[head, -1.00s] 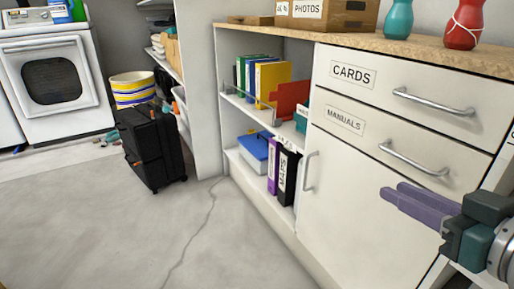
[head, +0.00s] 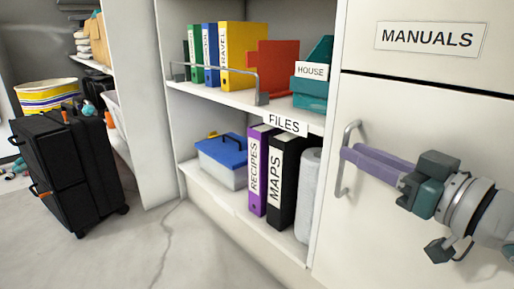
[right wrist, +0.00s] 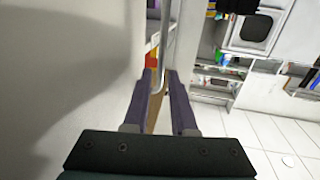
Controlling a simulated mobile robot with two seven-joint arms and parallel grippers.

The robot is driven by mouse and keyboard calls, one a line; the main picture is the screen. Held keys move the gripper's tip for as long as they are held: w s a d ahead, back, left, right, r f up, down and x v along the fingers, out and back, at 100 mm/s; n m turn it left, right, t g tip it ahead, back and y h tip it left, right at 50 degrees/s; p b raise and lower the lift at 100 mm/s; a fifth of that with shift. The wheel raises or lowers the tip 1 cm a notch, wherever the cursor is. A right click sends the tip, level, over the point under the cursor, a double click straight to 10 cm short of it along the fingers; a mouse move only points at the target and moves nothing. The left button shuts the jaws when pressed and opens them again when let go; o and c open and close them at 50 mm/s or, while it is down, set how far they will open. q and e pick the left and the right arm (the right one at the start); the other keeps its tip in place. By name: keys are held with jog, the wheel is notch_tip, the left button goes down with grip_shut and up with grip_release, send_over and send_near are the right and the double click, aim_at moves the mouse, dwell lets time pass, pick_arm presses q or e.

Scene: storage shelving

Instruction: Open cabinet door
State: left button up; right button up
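The white cabinet door (head: 390,240) is shut, below the drawer labelled MANUALS. Its vertical metal handle (head: 344,183) is near the door's left edge. My right gripper (head: 345,155) reaches in from the right, its purple fingertips at the handle's upper half. In the right wrist view the handle (right wrist: 167,45) runs between the two fingertips (right wrist: 160,78), which stand apart on either side of it. The gripper looks open; firm contact cannot be made out. My left gripper is not in view.
Open shelves left of the door hold colored binders (head: 237,57), a blue-lidded box (head: 222,160), and RECIPES and MAPS binders (head: 283,180). A black suitcase (head: 68,170) stands on the floor at left. Floor before the shelves is clear.

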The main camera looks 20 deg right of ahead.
aim_at(338, 144)
jog(key=w, duration=0.1)
jog(key=w+b, duration=0.1)
jog(key=w, duration=0.1)
jog(key=w+a+b, duration=0.1)
jog(key=w, duration=0.1)
jog(key=shift+w+a+b, duration=0.1)
jog(key=shift+w+b, duration=0.3)
jog(key=shift+w, duration=0.35)
grip_shut()
dwell(0.8)
